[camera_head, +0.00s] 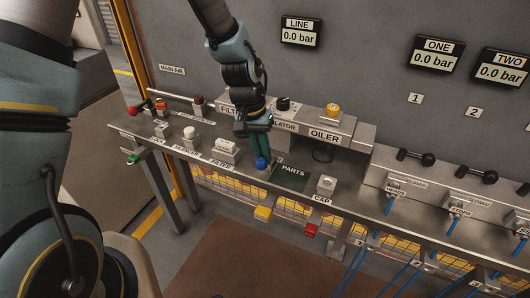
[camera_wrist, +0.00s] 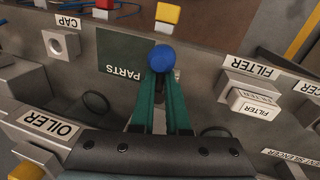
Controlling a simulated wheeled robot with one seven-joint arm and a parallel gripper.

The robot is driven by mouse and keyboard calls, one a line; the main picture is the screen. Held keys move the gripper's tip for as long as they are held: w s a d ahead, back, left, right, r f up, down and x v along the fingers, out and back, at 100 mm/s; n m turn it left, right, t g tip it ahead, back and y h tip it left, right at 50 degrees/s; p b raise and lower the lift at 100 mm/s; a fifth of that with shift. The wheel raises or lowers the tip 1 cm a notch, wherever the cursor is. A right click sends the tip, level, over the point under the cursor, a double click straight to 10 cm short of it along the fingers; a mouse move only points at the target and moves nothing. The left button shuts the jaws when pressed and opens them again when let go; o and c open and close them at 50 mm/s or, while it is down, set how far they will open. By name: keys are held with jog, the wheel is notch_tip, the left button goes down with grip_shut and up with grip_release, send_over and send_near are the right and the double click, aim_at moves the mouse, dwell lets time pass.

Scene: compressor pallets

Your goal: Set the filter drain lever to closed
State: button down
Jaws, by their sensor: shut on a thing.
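A round blue knob (camera_head: 262,163) sits at the tips of my gripper (camera_head: 260,150), below the filter unit (camera_head: 228,112) on the wall-side block. In the wrist view the blue knob (camera_wrist: 161,58) is just beyond my closed fingertips (camera_wrist: 160,82). It looks like the end of the drain lever; the lever's shaft is hidden by my fingers, so its angle cannot be told. My gripper points down and is shut on it. My wrist hides part of the filter unit.
The dark PARTS mat (camera_head: 290,178) lies right of my gripper, with the cap block (camera_head: 326,185) beyond it. The white filter block (camera_head: 226,147) stands to the left. The regulator knob (camera_head: 283,104) and oiler (camera_head: 333,110) are close on the right. The LINE display (camera_head: 301,32) reads 0.0 bar.

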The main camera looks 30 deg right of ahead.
jog(key=shift+s+a+f+m, duration=0.1)
jog(key=shift+s+a+m, duration=0.15)
jog(key=shift+m, duration=0.35)
jog(key=shift+w+a, duration=0.1)
jog(key=shift+w, duration=0.05)
jog(key=c, duration=0.8)
grip_release()
jog(key=shift+w, duration=0.1)
jog(key=shift+w+r, duration=0.15)
jog(key=shift+r, duration=0.35)
notch_tip(320, 180, up, 10)
jog(key=w+a+b, duration=0.1)
jog(key=shift+w+f+b, duration=0.15)
jog(key=shift+w+b, duration=0.1)
jog(key=shift+b, duration=0.1)
